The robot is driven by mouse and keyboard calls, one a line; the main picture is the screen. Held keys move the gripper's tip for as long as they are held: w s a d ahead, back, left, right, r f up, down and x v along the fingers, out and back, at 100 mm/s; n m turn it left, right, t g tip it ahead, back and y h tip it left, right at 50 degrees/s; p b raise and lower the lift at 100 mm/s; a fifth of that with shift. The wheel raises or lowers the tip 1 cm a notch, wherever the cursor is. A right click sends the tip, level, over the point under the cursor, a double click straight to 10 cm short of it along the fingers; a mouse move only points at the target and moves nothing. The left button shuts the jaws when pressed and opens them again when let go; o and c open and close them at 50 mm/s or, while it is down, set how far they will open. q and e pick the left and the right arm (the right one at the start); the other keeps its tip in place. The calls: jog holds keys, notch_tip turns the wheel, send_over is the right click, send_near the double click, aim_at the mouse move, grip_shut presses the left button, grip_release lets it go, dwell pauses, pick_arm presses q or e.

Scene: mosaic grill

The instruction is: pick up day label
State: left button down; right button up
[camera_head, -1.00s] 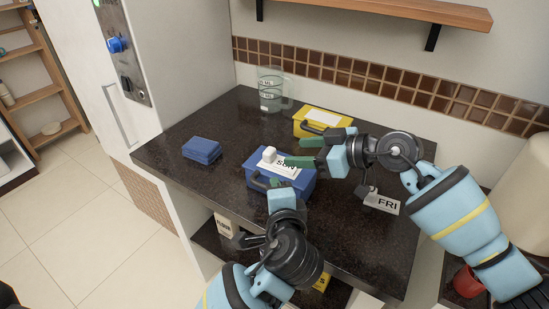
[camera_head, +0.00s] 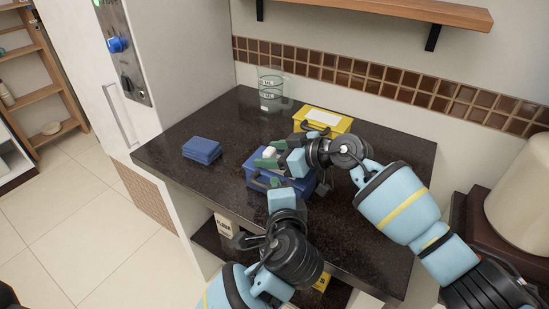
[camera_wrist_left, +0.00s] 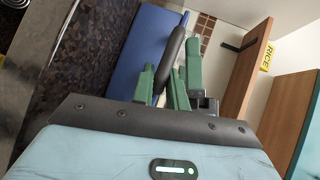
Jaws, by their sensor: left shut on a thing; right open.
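The day label on the blue box (camera_head: 250,180) is mostly hidden by my right gripper; a small white block (camera_head: 270,152) shows there. My right gripper (camera_head: 268,160) is open above the box top, with its green fingers around or beside that block; I cannot tell which. My left gripper (camera_head: 262,183) is at the box's front and shut on its dark handle. In the left wrist view, the handle (camera_wrist_left: 172,50) runs between the green fingers, with the blue box (camera_wrist_left: 145,40) behind. The FRI label is not visible now.
A yellow box (camera_head: 340,124) with a white label stands behind the blue box. A glass measuring jug (camera_head: 270,92) is at the back, and a small blue case (camera_head: 202,150) lies left. The dark countertop (camera_head: 180,125) has free room around the case.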

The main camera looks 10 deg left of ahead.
aim_at(271, 150)
jog(key=shift+a+f, duration=0.15)
jog(key=shift+a, duration=0.05)
jog(key=c, duration=1.1)
notch_tip(271, 150, up, 10)
jog(key=shift+r, duration=0.1)
jog(key=o, duration=0.4)
jog(key=c, duration=0.5)
